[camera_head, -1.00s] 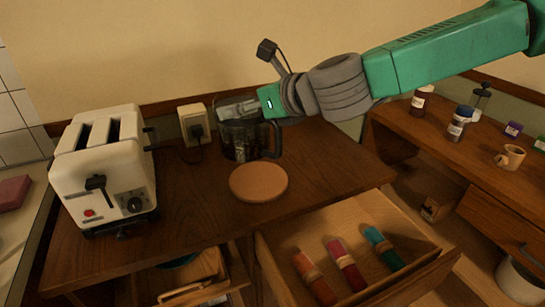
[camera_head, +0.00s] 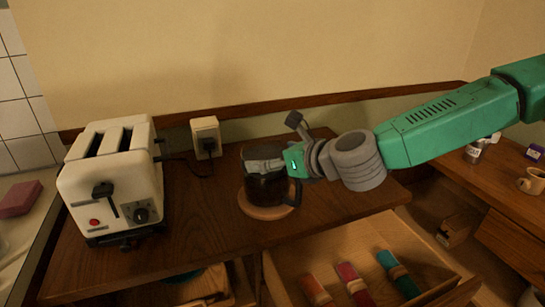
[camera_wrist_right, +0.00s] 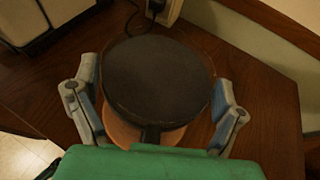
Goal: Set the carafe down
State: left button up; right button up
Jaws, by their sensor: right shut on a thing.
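The dark glass carafe (camera_head: 266,188) with a black handle is upright over the round cork trivet (camera_head: 250,210) on the wooden counter. Its base overlaps the trivet; I cannot tell whether it touches or hovers slightly above. My right gripper (camera_head: 268,160) is shut around the upper part of the carafe. In the right wrist view the carafe's black round lid (camera_wrist_right: 157,75) sits between the two fingers of the right gripper (camera_wrist_right: 157,98), with the trivet (camera_wrist_right: 122,132) partly visible beneath. My left gripper is not in view.
A white toaster (camera_head: 112,180) stands left on the counter, near a wall socket (camera_head: 206,137) with a plug. An open drawer (camera_head: 345,245) in front holds several coloured rolls. A lower side table (camera_head: 470,190) stands right. Counter between toaster and trivet is clear.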

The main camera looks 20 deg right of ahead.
jog(key=o, duration=1.4)
jog(key=shift+d, duration=0.35)
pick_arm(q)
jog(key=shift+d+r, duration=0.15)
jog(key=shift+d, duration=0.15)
pick_arm(e)
jog(key=shift+s+a, duration=0.1)
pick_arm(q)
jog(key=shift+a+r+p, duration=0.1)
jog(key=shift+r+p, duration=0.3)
pick_arm(e)
jog(key=v, duration=1.2)
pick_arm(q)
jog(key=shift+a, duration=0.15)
pick_arm(e)
jog(key=shift+a, duration=0.2)
